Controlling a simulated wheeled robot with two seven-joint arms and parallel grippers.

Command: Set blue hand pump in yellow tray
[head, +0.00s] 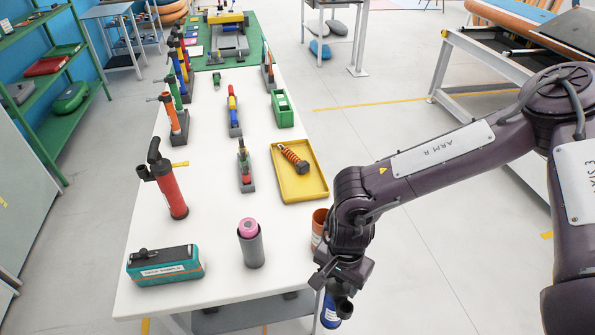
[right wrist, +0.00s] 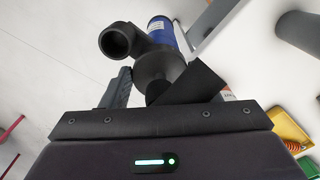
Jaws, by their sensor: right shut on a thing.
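My right gripper (head: 340,284) is shut on the blue hand pump (head: 331,312) near the front right corner of the white table. In the head view the pump's lower part shows below the gripper. In the right wrist view, the pump's blue body (right wrist: 163,32) and black spout lie beyond the jaws. The yellow tray (head: 313,188) lies flat on the table's right side, farther back than my gripper. An orange and black coiled part (head: 293,157) lies in its back half, and its front half is bare. My left gripper is not in view.
An orange cup (head: 319,228) stands between my wrist and the tray, partly hidden. A grey cylinder with a pink top (head: 250,243), a red pump (head: 170,188) and a teal case (head: 163,265) stand on the near table. A green bin (head: 282,108) stands behind the tray.

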